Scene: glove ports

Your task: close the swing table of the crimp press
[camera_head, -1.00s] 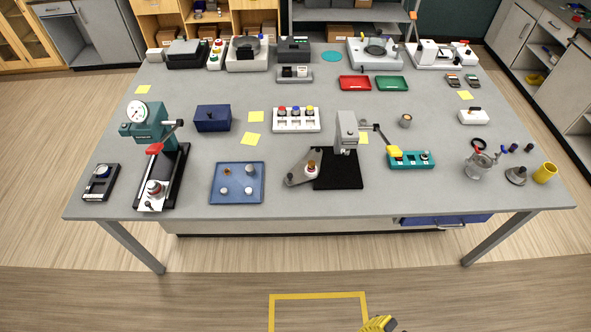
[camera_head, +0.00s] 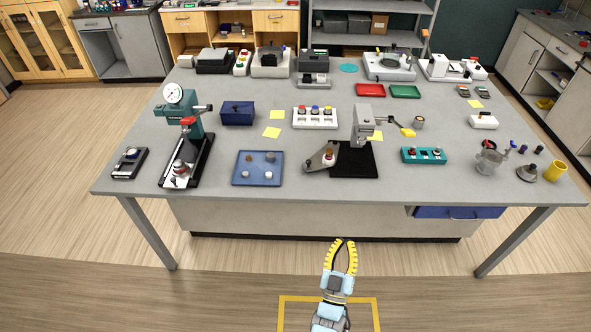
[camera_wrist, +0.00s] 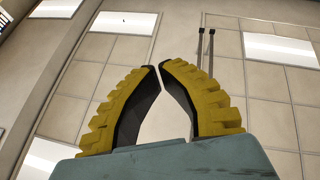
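The crimp press is the grey upright press (camera_head: 361,128) near the table's front, right of centre, on a black base plate (camera_head: 354,162). Its swing table (camera_head: 318,162), a flat grey arm, juts out to the left of the base and carries a small part with a reddish-brown top (camera_head: 329,158). The press lever with a yellow grip (camera_head: 407,132) points right. My gripper (camera_head: 345,241) is in front of the table, over the floor and well apart from the press. Its yellow fingers (camera_wrist: 158,66) converge with tips nearly together, holding nothing.
A blue tray (camera_head: 240,181) and a teal gauge press (camera_head: 185,115) stand left of the swing table. A teal button box (camera_head: 424,156) stands right of the press. The table's front edge (camera_head: 350,198) lies between my gripper and these things. The floor before it is clear.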

